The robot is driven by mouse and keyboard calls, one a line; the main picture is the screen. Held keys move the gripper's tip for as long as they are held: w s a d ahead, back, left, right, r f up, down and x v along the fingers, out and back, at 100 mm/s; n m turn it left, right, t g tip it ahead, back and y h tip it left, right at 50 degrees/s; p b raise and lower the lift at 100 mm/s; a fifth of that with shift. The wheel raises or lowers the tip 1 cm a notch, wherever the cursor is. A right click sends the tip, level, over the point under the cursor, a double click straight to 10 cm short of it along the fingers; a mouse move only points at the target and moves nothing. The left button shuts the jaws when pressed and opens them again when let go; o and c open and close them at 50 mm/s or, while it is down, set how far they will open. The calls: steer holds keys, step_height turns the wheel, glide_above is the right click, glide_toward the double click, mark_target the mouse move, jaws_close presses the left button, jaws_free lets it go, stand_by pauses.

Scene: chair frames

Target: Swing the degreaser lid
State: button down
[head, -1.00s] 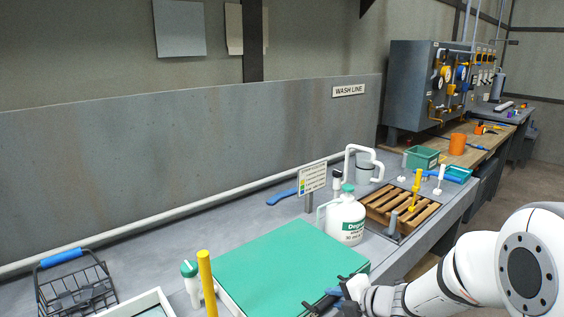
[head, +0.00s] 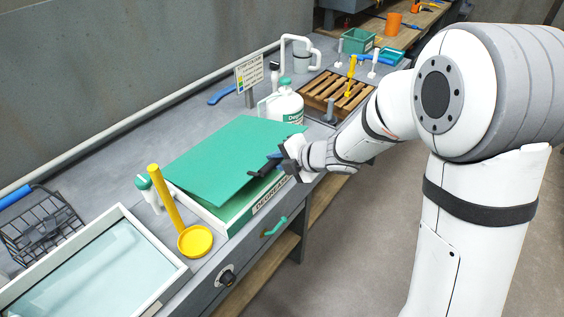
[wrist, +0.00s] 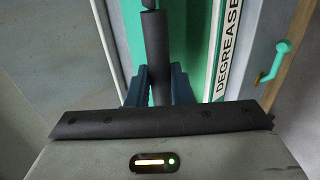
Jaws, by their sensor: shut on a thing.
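The degreaser lid (head: 220,160) is a flat green panel over a tub with a white rim (head: 222,228), labelled "DEGREASE…". The lid sits askew of the rim, its front edge appearing slightly raised, with darker green showing beneath. My gripper (head: 274,163) is at the lid's front right edge. In the wrist view my gripper (wrist: 158,88) has its blue fingers shut on a dark bar-like handle (wrist: 155,40), with the green lid (wrist: 131,22) behind it. The handle's join to the lid is hard to make out.
A white degreaser jug (head: 287,105) stands behind the lid. A yellow post with a round dish (head: 195,240) and a green-capped bottle (head: 148,190) stand left. A water-filled basin (head: 95,265) lies front left, a wire basket (head: 45,225) beyond it. A wooden rack (head: 325,92) is at the back.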

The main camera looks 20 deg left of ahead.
steer(key=shift+r, duration=0.1)
steer(key=a+r+p, duration=0.1)
steer(key=r+p, duration=0.1)
steer(key=a+r+p, duration=0.1)
steer(key=r+p, duration=0.1)
steer(key=w+r+p, duration=0.1)
steer(key=r+p, duration=0.1)
steer(key=r, duration=0.1)
steer(key=shift+a+r+p, duration=0.1)
steer(key=shift+a+p, duration=0.2)
steer(key=shift+a, duration=0.1)
steer(key=shift+w+a, duration=0.1)
steer(key=shift+r, duration=0.1)
steer(key=w+a+r+p, duration=0.2)
steer(key=a+r+p, duration=0.2)
steer(key=r+p, duration=0.2)
steer(key=shift+a, duration=0.3)
steer(key=shift+r, duration=0.2)
